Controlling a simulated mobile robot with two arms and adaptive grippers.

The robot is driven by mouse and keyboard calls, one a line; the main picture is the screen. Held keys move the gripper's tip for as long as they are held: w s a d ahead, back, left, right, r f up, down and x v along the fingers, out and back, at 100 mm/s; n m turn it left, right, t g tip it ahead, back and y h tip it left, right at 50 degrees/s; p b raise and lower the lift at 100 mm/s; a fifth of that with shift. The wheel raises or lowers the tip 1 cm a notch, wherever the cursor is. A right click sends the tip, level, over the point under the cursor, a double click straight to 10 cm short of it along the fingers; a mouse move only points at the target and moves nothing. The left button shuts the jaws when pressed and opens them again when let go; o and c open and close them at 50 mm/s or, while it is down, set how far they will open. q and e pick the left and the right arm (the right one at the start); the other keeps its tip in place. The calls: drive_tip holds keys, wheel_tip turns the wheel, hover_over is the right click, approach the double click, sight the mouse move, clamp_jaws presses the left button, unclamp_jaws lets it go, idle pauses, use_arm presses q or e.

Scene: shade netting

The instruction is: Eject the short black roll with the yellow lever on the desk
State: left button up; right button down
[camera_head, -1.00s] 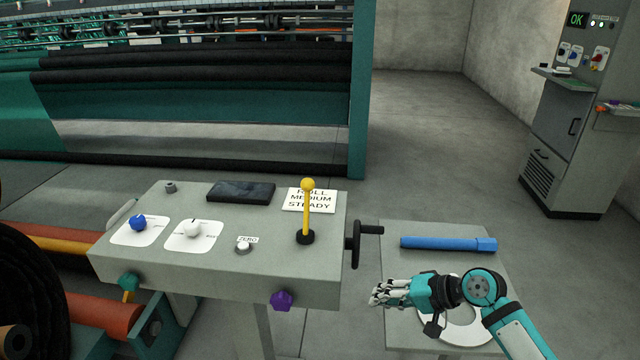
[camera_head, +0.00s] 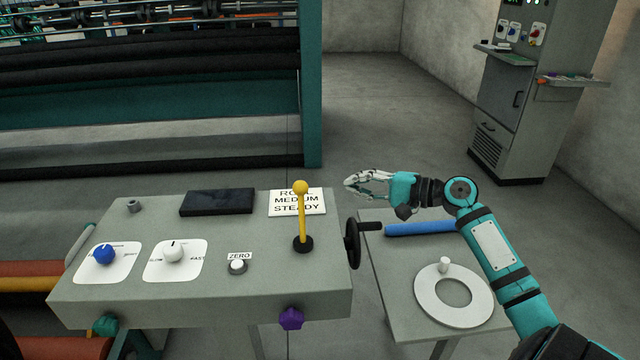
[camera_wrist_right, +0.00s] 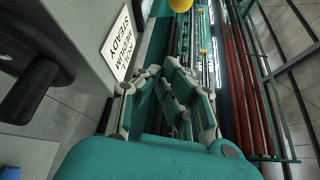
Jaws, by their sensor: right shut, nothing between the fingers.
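The yellow lever (camera_head: 302,217) stands upright at the right side of the grey desk (camera_head: 200,292), with a round yellow knob on top and a black base. Its knob also shows at the top edge of the right wrist view (camera_wrist_right: 180,4). My right gripper (camera_head: 350,183) is shut and empty, to the right of the lever at about knob height and apart from it. In the right wrist view its fingers (camera_wrist_right: 168,82) point toward the machine. A black roll (camera_head: 20,335) shows only as a dark edge at the lower left. My left gripper is out of view.
A black handwheel (camera_head: 353,243) with a crank sticks out from the desk's right side. A sign (camera_head: 297,203) lies behind the lever. A side table (camera_head: 400,270) holds a blue tube (camera_head: 420,229) and a white ring (camera_head: 425,302). The desk also has blue and white knobs.

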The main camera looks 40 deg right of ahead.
sight(302, 212)
drive_tip(key=p+x, duration=0.1)
drive_tip(key=x, duration=0.6)
drive_tip(key=shift+r+p, duration=0.15)
drive_tip(key=shift+p, duration=0.15)
drive_tip(key=x, duration=0.2)
drive_tip(key=shift+w+a, duration=0.2)
drive_tip(key=shift+w, duration=0.1)
drive_tip(key=shift+w+a+p, duration=0.1)
drive_tip(key=shift+a+p, duration=0.2)
drive_tip(key=shift+p, duration=0.2)
use_arm(q)
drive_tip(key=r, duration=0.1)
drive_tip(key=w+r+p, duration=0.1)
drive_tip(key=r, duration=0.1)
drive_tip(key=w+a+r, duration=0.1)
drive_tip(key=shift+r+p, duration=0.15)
drive_tip(key=shift+p, duration=0.15)
use_arm(e)
drive_tip(key=s+a, duration=0.2)
drive_tip(key=shift+s+a+r, duration=0.15)
drive_tip(key=shift+s+r, duration=0.15)
drive_tip(key=shift+s, duration=0.1)
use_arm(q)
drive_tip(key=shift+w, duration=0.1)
use_arm(e)
drive_tip(key=shift+a, duration=0.1)
